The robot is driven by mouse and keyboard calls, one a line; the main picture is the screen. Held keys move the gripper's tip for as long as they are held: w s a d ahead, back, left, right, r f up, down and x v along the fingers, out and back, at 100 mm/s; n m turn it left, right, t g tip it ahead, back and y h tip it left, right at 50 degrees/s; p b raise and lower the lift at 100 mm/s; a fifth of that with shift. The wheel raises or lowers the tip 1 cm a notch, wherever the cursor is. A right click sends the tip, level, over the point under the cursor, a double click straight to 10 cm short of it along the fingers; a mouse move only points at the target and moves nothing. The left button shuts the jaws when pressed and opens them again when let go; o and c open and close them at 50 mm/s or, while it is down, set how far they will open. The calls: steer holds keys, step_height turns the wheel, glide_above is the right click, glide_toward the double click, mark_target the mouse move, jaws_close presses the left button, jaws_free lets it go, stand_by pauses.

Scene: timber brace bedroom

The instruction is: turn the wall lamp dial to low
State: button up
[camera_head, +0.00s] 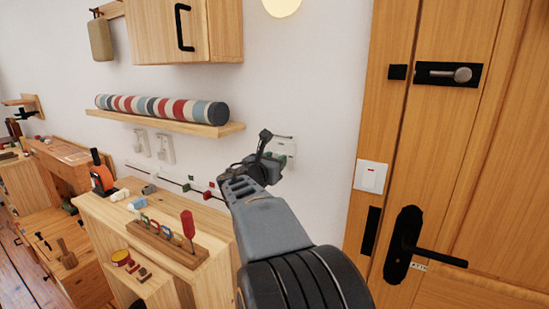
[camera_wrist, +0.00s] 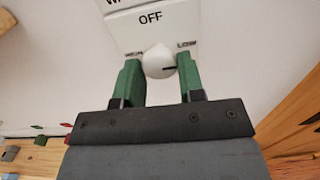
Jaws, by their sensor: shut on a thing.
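The white wall lamp dial (camera_wrist: 158,62) is between my gripper's (camera_wrist: 160,75) two green fingers in the wrist view, and my gripper is shut on it. A short dark mark on the dial points right, somewhat below the LOW label. The white dial plate (camera_wrist: 152,22) reads OFF at the top, LOW at the right, and a label at the left that I cannot read. In the head view my gripper (camera_head: 270,158) is at the dial plate (camera_head: 284,146), and the dial is hidden there. The round wall lamp (camera_head: 282,5) above looks pale yellow, partly cut off.
A shelf (camera_head: 165,124) with a striped roll and a wooden cabinet (camera_head: 182,30) are left of my arm. A workbench top (camera_head: 135,205) with a screwdriver rack is below left. A light switch (camera_head: 371,177) and a wooden door (camera_head: 490,150) with a black handle are at right.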

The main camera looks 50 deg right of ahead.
stand_by(0.4)
steer(key=o, duration=0.9)
steer(key=shift+a, duration=0.1)
steer(key=v, duration=1.3)
steer(key=shift+s+a+f, duration=0.1)
steer(key=shift+a, duration=0.2)
